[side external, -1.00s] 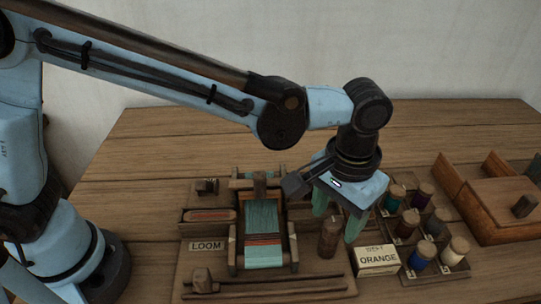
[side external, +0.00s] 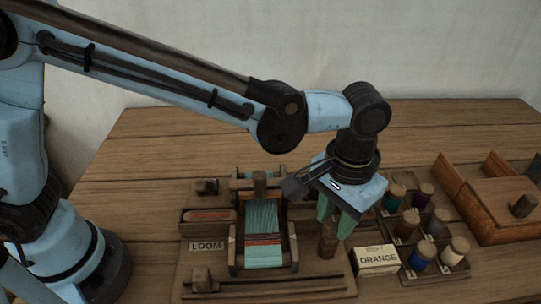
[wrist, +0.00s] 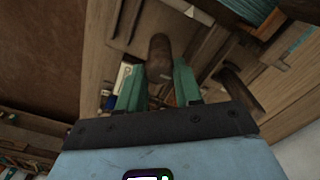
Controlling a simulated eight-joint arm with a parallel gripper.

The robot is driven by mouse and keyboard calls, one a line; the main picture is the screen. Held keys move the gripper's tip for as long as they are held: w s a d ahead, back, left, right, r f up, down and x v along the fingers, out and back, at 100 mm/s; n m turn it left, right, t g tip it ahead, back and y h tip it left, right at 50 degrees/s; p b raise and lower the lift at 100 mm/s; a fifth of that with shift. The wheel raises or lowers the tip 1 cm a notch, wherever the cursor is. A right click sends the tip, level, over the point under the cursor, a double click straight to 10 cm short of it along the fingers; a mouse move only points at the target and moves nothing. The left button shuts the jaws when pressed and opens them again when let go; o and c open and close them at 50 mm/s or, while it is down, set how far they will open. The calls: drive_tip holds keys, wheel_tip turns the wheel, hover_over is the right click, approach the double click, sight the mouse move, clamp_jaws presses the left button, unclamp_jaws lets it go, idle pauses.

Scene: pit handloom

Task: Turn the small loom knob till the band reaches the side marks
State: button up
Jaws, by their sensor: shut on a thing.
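The loom (side external: 205,262) is a wooden frame on a board, with teal threads (side external: 262,215) stretched down its middle. An orange-red band (side external: 263,239) crosses the teal near its lower part. The loom knob (side external: 328,242), a brown upright wooden post, stands right of the frame. My gripper (side external: 335,222) points down over it, its green fingers shut on its upper part. In the wrist view the knob (wrist: 160,52) shows between the fingers (wrist: 158,85); its gripped part is partly hidden.
A "WEFT ORANGE" label block (side external: 377,261) stands close right of the knob. Beyond it a rack holds several thread spools (side external: 421,257). A wooden box (side external: 495,205) is at the far right. A long rod (side external: 270,287) lies along the front.

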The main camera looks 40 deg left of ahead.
sight(336, 223)
drive_tip(key=m, duration=0.4)
drive_tip(key=shift+d+m, duration=0.1)
drive_tip(key=shift+m, duration=1.8)
drive_tip(key=o, duration=1)
drive_tip(key=shift+o, duration=0.2)
wheel_tip(336, 223, up, 12)
